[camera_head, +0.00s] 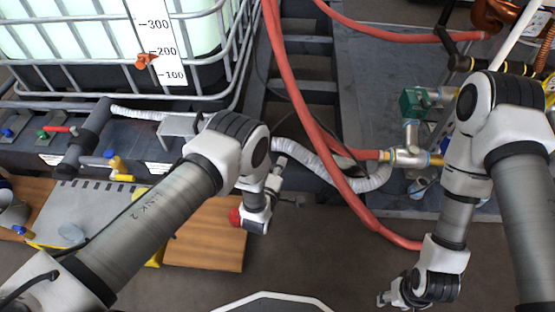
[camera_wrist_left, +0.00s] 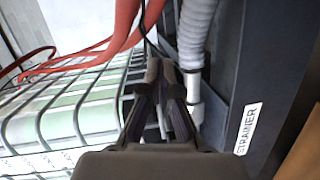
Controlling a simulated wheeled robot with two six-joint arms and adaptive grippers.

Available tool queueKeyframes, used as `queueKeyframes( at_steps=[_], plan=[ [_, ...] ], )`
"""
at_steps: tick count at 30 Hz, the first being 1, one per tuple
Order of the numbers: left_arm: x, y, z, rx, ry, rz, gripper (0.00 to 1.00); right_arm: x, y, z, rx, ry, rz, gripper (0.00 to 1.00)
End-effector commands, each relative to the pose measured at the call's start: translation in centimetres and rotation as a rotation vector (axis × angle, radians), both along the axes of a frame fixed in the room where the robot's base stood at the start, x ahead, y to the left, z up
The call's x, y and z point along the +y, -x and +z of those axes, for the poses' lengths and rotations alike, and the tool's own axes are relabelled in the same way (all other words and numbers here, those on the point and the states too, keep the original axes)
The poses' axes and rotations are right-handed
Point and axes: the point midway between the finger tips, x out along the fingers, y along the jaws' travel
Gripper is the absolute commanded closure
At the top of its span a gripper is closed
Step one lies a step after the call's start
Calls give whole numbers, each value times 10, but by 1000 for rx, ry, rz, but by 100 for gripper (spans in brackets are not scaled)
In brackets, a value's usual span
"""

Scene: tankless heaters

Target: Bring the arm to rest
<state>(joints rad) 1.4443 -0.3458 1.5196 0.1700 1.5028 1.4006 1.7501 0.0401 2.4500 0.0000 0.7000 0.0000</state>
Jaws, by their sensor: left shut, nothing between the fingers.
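My left arm comes in from the left in the head view. Its gripper (camera_head: 281,160) points away from me, near the ribbed white hose (camera_head: 325,167). In the left wrist view the dark fingers (camera_wrist_left: 166,75) are together and hold nothing. The white hose (camera_wrist_left: 197,35) and its pale end fitting are just right of the fingers; I cannot tell whether they touch. My right arm hangs at the right, with its small gripper (camera_head: 385,298) low near the bottom edge. Its fingers are too small to tell whether they are open.
A caged tank (camera_head: 150,85) stands at the back left. Red hoses (camera_head: 300,105) cross the middle. A wooden board (camera_head: 210,240) lies below my left arm. A valve with a green box (camera_head: 415,102) is at the right. The floor (camera_head: 310,262) between the arms is clear.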

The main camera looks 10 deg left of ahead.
Motion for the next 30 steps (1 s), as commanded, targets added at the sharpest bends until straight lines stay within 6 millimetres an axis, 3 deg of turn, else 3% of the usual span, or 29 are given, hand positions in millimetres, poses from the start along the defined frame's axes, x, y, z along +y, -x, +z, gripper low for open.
queueKeyframes(
  at_steps=[10, 14, 17, 19, 22, 24, 27, 30],
  plan=[
    [0, 0, 0, 0, 0, 0, 100, 0, 0, 0, 0, 0, 0, 50],
    [7, -12, 14, -24, -1, 11, 100, 0, 0, 0, 0, 0, 0, 50],
    [40, -30, 34, -44, -15, 59, 100, 0, 0, 0, 0, 0, 0, 50],
    [83, -24, 41, 14, -47, 109, 100, 0, 0, 0, 0, 0, 0, 50],
    [139, 19, 23, 233, -205, 136, 100, 0, 0, 0, 0, 0, 0, 50],
    [166, 64, 8, 414, -353, 100, 100, 0, 0, 0, 0, 0, 0, 50],
    [188, 140, -9, 667, -550, -34, 100, 0, 0, 0, 0, 0, 0, 50],
    [193, 210, -16, 859, -700, -224, 100, 0, 0, 0, 0, 0, 0, 50]
  ],
)
